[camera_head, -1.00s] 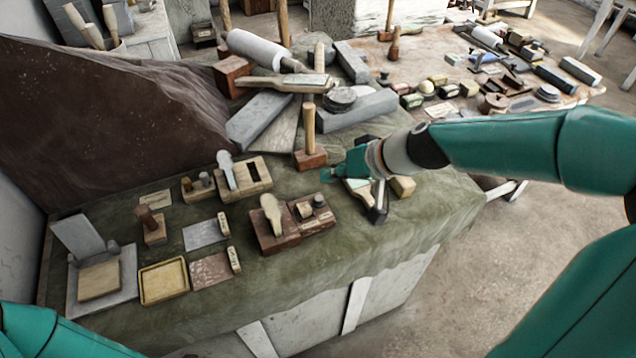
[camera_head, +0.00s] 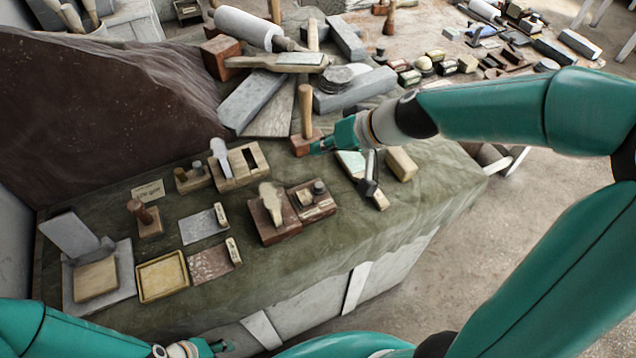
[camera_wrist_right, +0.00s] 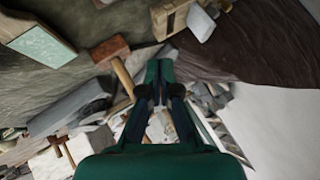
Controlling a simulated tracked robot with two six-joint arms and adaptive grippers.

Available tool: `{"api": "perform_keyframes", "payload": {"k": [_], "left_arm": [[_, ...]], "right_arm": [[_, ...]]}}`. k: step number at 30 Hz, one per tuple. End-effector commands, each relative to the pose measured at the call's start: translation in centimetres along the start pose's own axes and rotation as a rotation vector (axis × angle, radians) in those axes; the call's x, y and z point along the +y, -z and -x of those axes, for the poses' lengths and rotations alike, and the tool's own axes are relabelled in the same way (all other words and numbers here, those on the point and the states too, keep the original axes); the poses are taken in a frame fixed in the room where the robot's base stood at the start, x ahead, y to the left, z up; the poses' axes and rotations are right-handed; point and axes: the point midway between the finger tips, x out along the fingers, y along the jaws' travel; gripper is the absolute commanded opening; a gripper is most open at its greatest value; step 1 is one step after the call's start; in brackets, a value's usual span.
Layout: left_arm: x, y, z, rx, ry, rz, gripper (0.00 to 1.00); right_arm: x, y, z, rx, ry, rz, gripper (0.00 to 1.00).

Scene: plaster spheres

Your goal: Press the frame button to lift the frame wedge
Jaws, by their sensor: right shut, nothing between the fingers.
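A pale wooden frame (camera_head: 258,159) with rectangular openings lies on the green cloth, with a pale grey wedge-like piece (camera_head: 221,158) leaning on it. A small wooden box with short knobs (camera_head: 193,178) sits just left of it; which knob is the button I cannot tell. My right gripper (camera_head: 318,147) is shut and empty, right of the frame and overlapping the red mallet head in the picture. It also shows in the right wrist view (camera_wrist_right: 160,66), with its fingers together. My left gripper (camera_head: 218,347) is low at the bottom edge, small and partly cut off.
A mallet (camera_head: 305,112) stands upright on its red head by my right gripper. A reddish block with a wooden piece (camera_head: 271,207) and a knobbed block (camera_head: 317,205) lie in front. A hinged grey plate (camera_head: 70,236) stands at left. Bare cloth lies along the front edge.

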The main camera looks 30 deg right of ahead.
Motion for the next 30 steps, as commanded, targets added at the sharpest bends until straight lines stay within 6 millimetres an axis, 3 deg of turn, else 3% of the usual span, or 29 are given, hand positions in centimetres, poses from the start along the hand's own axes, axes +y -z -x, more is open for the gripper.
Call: {"api": "perform_keyframes", "payload": {"k": [8, 21, 30], "left_arm": [[-0.7, 0.0, -1.8, 0.000, 0.000, 0.000, 0.40], [-2.3, 0.1, -6.4, 0.000, 0.000, 0.000, 0.40], [-2.6, 0.1, -7.2, 0.000, 0.000, 0.000, 0.40]], "right_arm": [[1.3, -1.2, -1.6, 0.000, -0.001, -0.002, 0.00], [4.2, -4.1, -5.5, 0.002, -0.001, 0.000, 0.00], [4.5, -4.4, -6.0, 0.002, -0.001, 0.000, 0.00]]}}
